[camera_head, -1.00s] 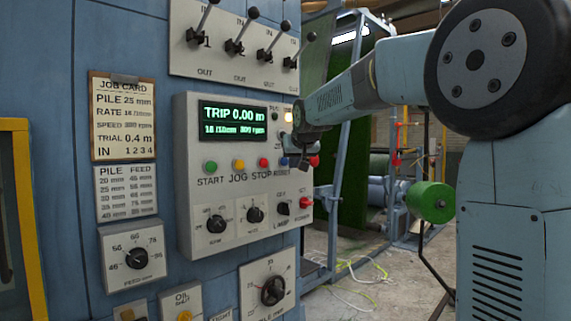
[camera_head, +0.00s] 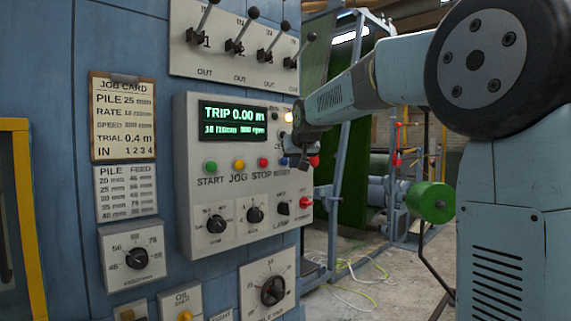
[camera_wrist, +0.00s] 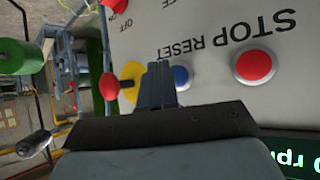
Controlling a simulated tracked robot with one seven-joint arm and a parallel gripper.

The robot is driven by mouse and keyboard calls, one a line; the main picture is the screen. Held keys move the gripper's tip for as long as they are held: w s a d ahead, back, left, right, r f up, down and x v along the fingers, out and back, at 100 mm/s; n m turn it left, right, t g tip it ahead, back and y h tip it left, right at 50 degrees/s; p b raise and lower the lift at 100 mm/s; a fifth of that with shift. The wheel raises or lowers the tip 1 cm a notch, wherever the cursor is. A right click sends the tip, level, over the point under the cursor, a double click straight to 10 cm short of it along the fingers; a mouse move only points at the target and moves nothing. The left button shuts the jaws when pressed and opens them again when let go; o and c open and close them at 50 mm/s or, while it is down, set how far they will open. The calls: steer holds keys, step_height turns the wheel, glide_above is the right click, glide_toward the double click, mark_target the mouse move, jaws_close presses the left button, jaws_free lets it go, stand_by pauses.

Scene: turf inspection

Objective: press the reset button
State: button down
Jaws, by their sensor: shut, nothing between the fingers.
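The blue reset button (camera_head: 284,161) is on the grey control panel, at the right end of its row of buttons, above the RESET label. In the wrist view the blue button (camera_wrist: 182,77) is partly covered by my gripper (camera_wrist: 160,70). My gripper is shut and empty, with its fingertips over the left side of the button in that view. I cannot tell whether they touch it. In the head view my gripper (camera_head: 303,165) is just right of the button, close to the panel face.
The red STOP button (camera_wrist: 254,67) is beside the reset button. A red mushroom button on a yellow disc (camera_wrist: 130,84) is close on the gripper's other side. The panel screen (camera_head: 233,120) reads TRIP 0.00 m. Several levers (camera_head: 238,45) stick out above.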

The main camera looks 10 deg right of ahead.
steer(key=shift+w, duration=0.1)
stand_by(0.3)
steer(key=shift+w+a, duration=0.2)
steer(key=shift+a, duration=0.05)
steer(key=shift+w+a, duration=0.3)
steer(key=shift+w, duration=0.1)
stand_by(1.1)
steer(key=shift+d, duration=0.1)
steer(key=shift+s+d, duration=0.45)
steer(key=shift+s, duration=0.3)
steer(key=s+d, duration=0.1)
steer(key=s, duration=0.1)
steer(key=s+d, duration=0.2)
stand_by(0.7)
stand_by(0.5)
